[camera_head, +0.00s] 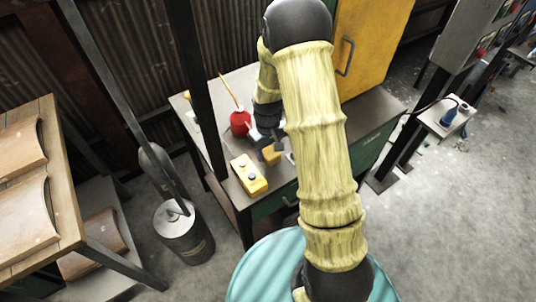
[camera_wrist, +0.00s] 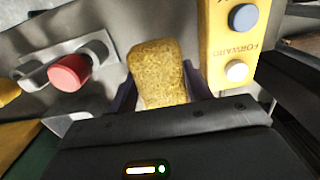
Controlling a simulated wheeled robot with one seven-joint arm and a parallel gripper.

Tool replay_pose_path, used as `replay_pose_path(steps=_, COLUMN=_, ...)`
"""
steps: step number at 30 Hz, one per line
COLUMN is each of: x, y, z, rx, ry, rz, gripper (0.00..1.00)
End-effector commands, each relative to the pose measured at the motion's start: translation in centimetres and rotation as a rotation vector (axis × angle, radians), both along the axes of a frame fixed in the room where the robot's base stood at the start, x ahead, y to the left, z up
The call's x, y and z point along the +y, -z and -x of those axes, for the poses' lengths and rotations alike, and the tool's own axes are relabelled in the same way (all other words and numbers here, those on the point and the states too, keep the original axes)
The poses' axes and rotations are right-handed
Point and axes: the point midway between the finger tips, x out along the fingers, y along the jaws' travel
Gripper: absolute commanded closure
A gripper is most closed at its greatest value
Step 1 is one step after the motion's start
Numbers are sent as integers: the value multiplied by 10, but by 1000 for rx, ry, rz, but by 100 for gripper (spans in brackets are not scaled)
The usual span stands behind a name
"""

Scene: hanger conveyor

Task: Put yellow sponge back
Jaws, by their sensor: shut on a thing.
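The yellow sponge (camera_wrist: 157,72) is between the two fingers of my gripper (camera_wrist: 160,95) in the wrist view. The fingers are shut on it from both sides. In the head view the sponge (camera_head: 272,155) shows as a small yellow patch by my gripper (camera_head: 268,148), low over the workbench (camera_head: 284,180). My arm hides part of the bench. Whether the sponge touches the bench top I cannot tell.
A yellow control box (camera_head: 249,175) with buttons lies beside the gripper; it also shows in the wrist view (camera_wrist: 218,60). A red oil can (camera_head: 240,122) stands behind. A red knob (camera_wrist: 70,72) sits on a grey plate. A dark post (camera_head: 200,90) rises at the bench's left.

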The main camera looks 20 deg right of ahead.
Motion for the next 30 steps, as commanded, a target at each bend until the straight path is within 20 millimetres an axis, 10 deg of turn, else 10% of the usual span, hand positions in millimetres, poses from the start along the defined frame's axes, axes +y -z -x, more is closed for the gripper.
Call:
replay_pose_path(steps=17, x=0, y=30, z=0, rx=1, ry=0, rz=0, gripper=76)
replay_pose_path(steps=18, x=0, y=29, z=0, rx=1, ry=0, rz=0, gripper=45)
replay_pose_path(steps=21, x=0, y=29, z=0, rx=1, ry=0, rz=0, gripper=29)
replay_pose_path(steps=30, x=-2, y=27, z=0, rx=1, ry=3, rz=0, gripper=29)
